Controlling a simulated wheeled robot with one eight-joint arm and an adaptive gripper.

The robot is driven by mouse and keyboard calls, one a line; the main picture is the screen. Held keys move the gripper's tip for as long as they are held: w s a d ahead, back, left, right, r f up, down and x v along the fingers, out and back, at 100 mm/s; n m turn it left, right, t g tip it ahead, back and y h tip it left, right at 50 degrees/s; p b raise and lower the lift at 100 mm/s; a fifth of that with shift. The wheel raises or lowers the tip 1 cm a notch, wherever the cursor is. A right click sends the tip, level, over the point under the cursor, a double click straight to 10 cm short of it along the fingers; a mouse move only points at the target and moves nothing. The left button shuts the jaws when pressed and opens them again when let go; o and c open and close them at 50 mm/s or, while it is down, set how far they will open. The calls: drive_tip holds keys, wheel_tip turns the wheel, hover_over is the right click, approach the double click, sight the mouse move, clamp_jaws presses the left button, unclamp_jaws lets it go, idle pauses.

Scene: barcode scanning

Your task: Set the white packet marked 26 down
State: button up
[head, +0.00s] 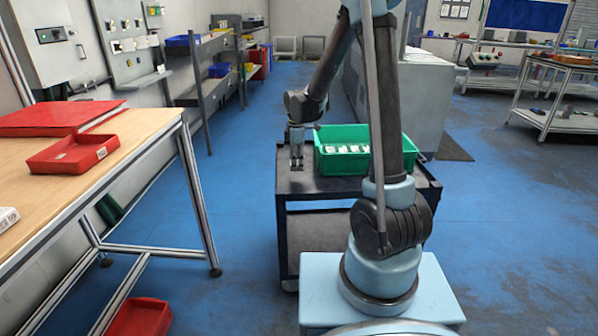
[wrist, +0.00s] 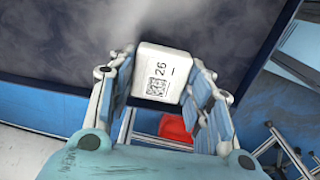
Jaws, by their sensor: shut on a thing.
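The white packet marked 26 (wrist: 164,62) is between the fingers of my gripper in the wrist view. Its face with the number and a square code is turned to the camera. My gripper (wrist: 160,85) is shut on it, with a finger on each side. In the head view my gripper (head: 296,164) points down at the left part of the dark cart (head: 310,190), left of the green crate. The packet cannot be made out there, and I cannot tell whether it touches the cart top.
The green crate (head: 320,160) on the cart holds several white packets (head: 350,149). At left, a wooden table (head: 130,140) carries a red tray (head: 75,155) and a red panel (head: 60,118). A red bin (head: 140,318) is on the floor below.

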drive_tip(key=shift+f, duration=2.05)
drive_tip(key=shift+f, duration=0.1)
drive_tip(key=o, duration=1.1)
drive_tip(key=shift+o, duration=0.2)
